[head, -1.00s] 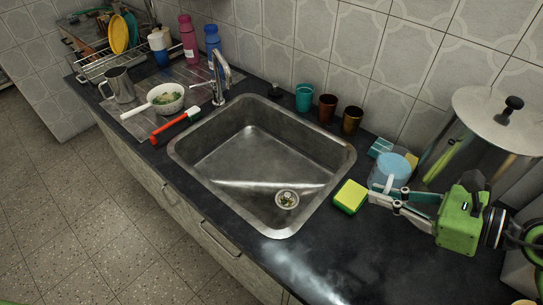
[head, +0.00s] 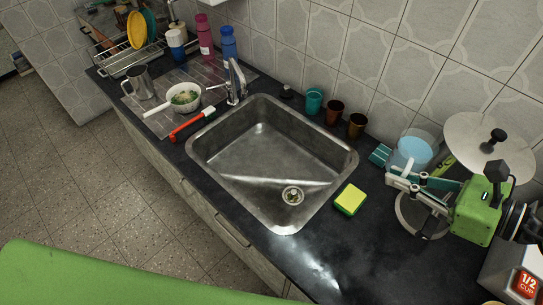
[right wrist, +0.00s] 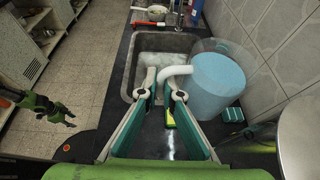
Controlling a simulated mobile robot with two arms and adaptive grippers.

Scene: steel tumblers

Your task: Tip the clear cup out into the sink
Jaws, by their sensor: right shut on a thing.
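The clear cup (head: 413,151), holding pale blue liquid, is in the air over the counter to the right of the sink. My right gripper (head: 392,175) is shut on its handle. In the right wrist view, the cup (right wrist: 218,85) looks upright, with its white handle between the fingertips (right wrist: 163,82). The steel sink (head: 270,165) is empty apart from bits at its drain (head: 292,195). My left gripper (right wrist: 62,114) shows small at the left of the right wrist view, fingers apart and empty, away from the counter.
A yellow-green sponge (head: 350,199) lies by the sink's right edge. Teal, brown and amber tumblers (head: 335,112) stand behind the sink. A large steel lid (head: 480,150) is at the right.

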